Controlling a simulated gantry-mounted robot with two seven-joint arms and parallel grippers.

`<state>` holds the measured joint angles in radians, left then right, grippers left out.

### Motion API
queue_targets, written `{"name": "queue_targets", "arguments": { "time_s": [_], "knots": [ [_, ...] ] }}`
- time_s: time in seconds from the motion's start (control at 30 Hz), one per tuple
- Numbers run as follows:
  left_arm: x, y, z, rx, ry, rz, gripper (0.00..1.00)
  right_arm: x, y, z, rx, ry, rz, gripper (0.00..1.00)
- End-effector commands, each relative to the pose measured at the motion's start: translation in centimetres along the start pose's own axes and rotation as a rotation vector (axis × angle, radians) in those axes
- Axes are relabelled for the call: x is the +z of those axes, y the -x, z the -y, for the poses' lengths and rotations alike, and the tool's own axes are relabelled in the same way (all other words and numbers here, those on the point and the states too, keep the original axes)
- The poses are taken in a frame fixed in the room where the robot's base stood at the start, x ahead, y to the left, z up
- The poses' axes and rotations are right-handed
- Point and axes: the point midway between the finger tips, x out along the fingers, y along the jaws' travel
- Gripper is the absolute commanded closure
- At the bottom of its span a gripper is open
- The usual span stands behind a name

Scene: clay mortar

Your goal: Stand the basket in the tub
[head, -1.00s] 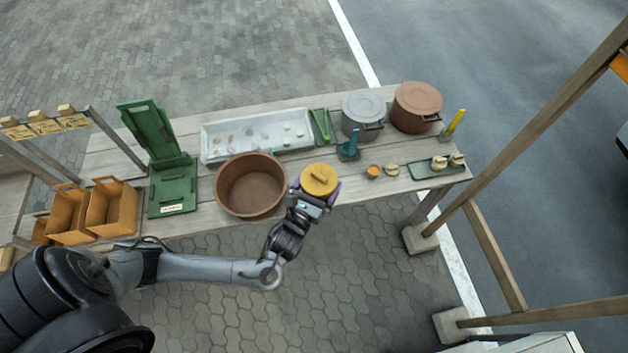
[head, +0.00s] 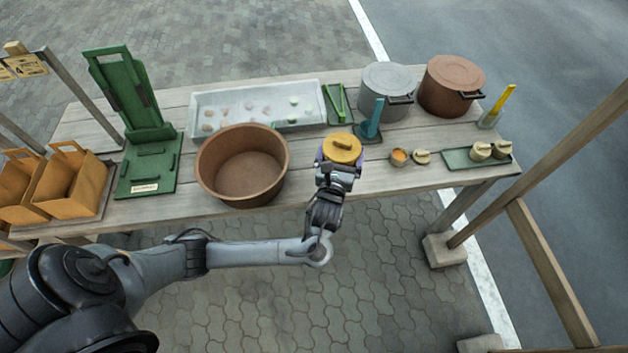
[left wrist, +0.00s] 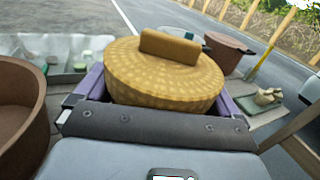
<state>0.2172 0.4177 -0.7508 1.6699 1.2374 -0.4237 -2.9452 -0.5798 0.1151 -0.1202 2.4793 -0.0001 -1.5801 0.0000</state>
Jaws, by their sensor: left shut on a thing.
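The basket (head: 342,148) is a round yellow woven piece with a bar handle on top. My left gripper (head: 339,162) is shut on it near the table's front edge, right of the tub. In the left wrist view the basket (left wrist: 165,80) sits upright between the purple fingers; its underside is hidden. The tub (head: 275,178) is a wide, round brown vessel, open at the top, and looks empty. Its rim also shows at the left of the left wrist view (left wrist: 22,120). The basket is apart from the tub. My right gripper is not in view.
A white tray (head: 232,122) with small pieces lies behind the tub. A grey pot (head: 385,90), a brown lidded pot (head: 450,85) and a teal tool (head: 372,120) stand behind and right of the basket. A green stand (head: 147,165) and tan boxes (head: 75,185) are at left.

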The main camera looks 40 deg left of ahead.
Motion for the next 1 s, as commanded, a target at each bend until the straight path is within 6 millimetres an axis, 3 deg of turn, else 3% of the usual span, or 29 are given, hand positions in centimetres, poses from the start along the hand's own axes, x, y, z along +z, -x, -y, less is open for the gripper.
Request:
{"name": "queue_targets", "arguments": {
  "time_s": [0.03, 0.1, 0.33, 0.47, 1.0],
  "knots": [
    [-1.5, -0.2, 0.2, 0.001, 0.003, 0.003, 0.35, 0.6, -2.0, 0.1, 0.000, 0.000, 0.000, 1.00],
    [-2.0, -0.5, 0.5, 0.002, 0.002, 0.002, 0.35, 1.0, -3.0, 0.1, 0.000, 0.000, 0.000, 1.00],
    [-2.8, -0.9, 1.1, 0.000, 0.001, 0.002, 0.35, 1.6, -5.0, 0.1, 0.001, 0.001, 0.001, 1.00],
    [-3.5, -1.4, 0.5, 0.001, -0.002, 0.001, 0.35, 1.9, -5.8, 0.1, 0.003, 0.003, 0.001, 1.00],
    [-8.9, -5.5, -8.2, 0.001, -0.005, 0.001, 0.35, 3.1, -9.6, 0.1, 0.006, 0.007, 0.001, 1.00]
  ]
}}
